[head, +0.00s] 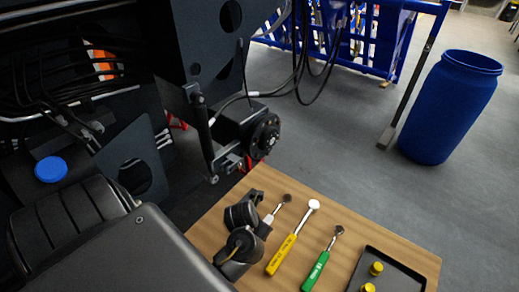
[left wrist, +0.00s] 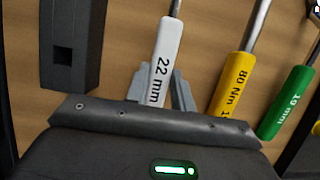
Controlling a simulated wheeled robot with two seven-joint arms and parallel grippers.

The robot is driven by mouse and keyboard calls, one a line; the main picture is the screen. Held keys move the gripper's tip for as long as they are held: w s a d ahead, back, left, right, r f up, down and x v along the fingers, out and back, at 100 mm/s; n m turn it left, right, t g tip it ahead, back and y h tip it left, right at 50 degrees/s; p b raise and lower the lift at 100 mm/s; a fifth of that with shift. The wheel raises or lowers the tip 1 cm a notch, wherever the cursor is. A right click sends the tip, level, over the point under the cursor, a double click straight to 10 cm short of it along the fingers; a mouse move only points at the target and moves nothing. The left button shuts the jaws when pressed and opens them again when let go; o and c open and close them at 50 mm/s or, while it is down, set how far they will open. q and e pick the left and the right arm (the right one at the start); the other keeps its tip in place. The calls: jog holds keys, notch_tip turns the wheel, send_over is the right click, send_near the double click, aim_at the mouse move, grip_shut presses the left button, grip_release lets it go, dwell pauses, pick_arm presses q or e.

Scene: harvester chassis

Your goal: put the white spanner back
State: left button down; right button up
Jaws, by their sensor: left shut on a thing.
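The white spanner (head: 268,219), marked 22 mm, is at the left part of the wooden table, its metal head pointing away from me. My left gripper (head: 263,229) is over the table and shut on its white handle. In the left wrist view the grey jaws (left wrist: 160,88) sit on either side of the white handle (left wrist: 165,55). I cannot tell whether the spanner rests on the wood or is just above it. My right gripper is not in view.
A yellow 80 Nm wrench (head: 282,253) and a green 19 mm spanner (head: 317,270) lie to the right on the table (head: 345,222). A black tray (head: 400,276) holds yellow parts. The dark chassis (head: 195,60) stands behind, with a blue barrel (head: 450,105) at the right.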

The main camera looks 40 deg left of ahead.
pick_arm(q)
jog(key=c, duration=1.1)
grip_release()
jog(key=p+v, duration=0.9)
jog(key=v, duration=0.2)
jog(key=shift+f, duration=0.1)
